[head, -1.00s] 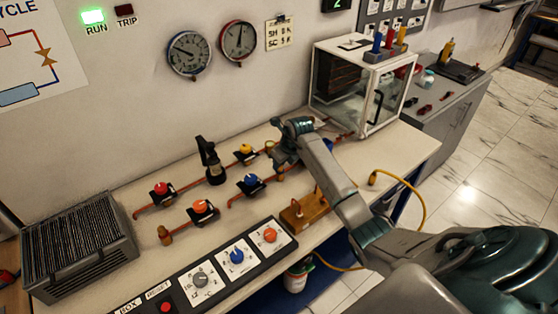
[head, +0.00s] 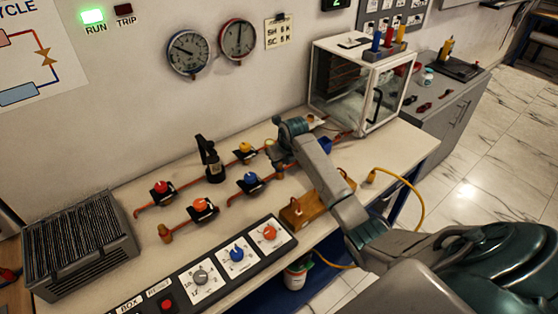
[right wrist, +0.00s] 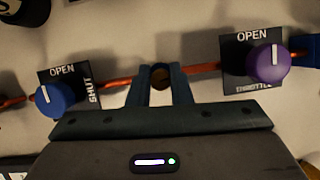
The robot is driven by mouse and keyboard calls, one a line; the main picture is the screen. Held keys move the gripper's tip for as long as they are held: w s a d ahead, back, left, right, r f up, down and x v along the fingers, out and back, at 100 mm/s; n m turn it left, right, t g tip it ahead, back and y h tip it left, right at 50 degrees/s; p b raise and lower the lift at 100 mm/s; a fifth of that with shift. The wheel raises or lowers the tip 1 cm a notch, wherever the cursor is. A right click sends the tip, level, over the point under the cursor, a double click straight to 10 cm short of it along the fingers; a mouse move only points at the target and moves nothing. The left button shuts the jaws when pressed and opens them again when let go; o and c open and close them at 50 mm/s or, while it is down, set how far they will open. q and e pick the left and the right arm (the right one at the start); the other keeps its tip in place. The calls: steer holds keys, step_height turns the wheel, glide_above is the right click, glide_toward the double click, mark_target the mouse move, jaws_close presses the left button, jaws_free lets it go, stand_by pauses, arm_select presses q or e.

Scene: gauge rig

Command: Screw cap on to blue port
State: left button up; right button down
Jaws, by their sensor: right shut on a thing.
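The cap sits between the blue OPEN/SHUT valve knob (right wrist: 53,98) and the purple THROTTLE knob (right wrist: 267,62). The fingers and cap hide the port beneath, so I cannot tell its colour or whether the cap is seated. In the head view my right gripper (head: 281,162) is right of the blue knob (head: 250,179), and the cap is hidden there. My left gripper is not in view.
Orange, red and yellow valve knobs and a black upright fixture (head: 209,160) stand to the left. A glass-fronted box (head: 345,90) stands behind to the right.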

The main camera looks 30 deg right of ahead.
steer(key=c, duration=1.6)
jaws_free()
steer(key=shift+s+f, duration=0.3)
steer(key=shift+f, duration=0.1)
steer(key=shift+o, duration=0.8)
steer(key=shift+s+r, duration=0.25)
steer(key=shift+r, duration=0.15)
steer(key=o, duration=0.4)
steer(key=shift+w, duration=0.1)
steer(key=shift+c, duration=0.2)
steer(key=shift+o, duration=0.8)
steer(key=shift+w, duration=0.2)
steer(key=b+v, duration=0.3)
steer(key=v, duration=0.7)
steer(key=shift+r, duration=0.35)
